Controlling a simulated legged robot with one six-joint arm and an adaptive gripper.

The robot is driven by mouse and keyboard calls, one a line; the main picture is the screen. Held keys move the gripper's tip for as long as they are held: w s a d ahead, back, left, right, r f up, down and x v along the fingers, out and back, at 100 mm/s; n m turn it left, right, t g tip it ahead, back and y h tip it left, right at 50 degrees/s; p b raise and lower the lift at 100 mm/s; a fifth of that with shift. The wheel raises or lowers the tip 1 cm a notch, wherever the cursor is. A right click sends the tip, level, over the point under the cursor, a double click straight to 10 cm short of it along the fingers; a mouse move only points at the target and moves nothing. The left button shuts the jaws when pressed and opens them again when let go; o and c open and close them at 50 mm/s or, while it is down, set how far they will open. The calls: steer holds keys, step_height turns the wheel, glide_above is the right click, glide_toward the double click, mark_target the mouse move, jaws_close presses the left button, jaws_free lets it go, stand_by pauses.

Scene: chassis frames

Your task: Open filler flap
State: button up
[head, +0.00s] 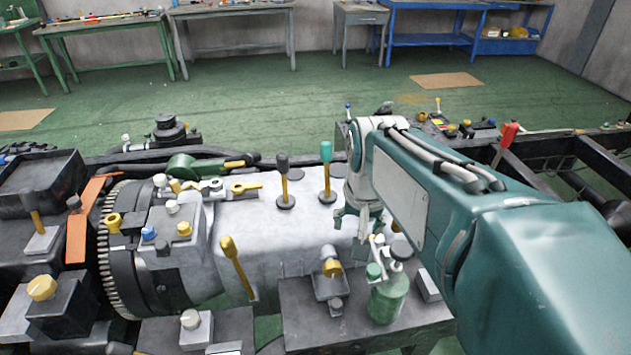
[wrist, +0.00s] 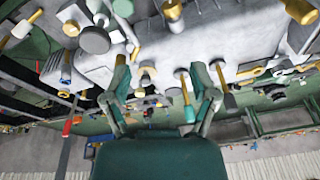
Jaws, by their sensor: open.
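My gripper (head: 362,228) hangs over the right part of the grey casing (head: 290,225), partly hidden by my arm. In the wrist view my gripper (wrist: 163,72) has its two fingers spread wide, with nothing held between them. A small yellow fitting (wrist: 147,73) shows in the gap beyond the fingers; I cannot tell its distance. I cannot tell for sure which part is the filler flap. A green canister (head: 388,302) with a grey knob on top stands below and right of my gripper. A yellow-capped fitting (head: 331,267) stands to its left.
A teal-handled lever (head: 326,170) and a dark-handled lever (head: 283,180) stand upright just left of my gripper. A yellow lever (head: 236,265) leans at the casing's front. A red-handled lever (head: 507,135) stands behind my arm. Open green floor (head: 270,95) lies beyond the chassis.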

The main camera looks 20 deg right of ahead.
stand_by(0.3)
steer(key=s+a+n+t, duration=0.3)
steer(key=s+a+n, duration=0.3)
steer(key=a, duration=0.3)
steer(key=shift+a+r+y, duration=0.3)
steer(key=shift+y, duration=0.1)
steer(key=shift+n, duration=0.3)
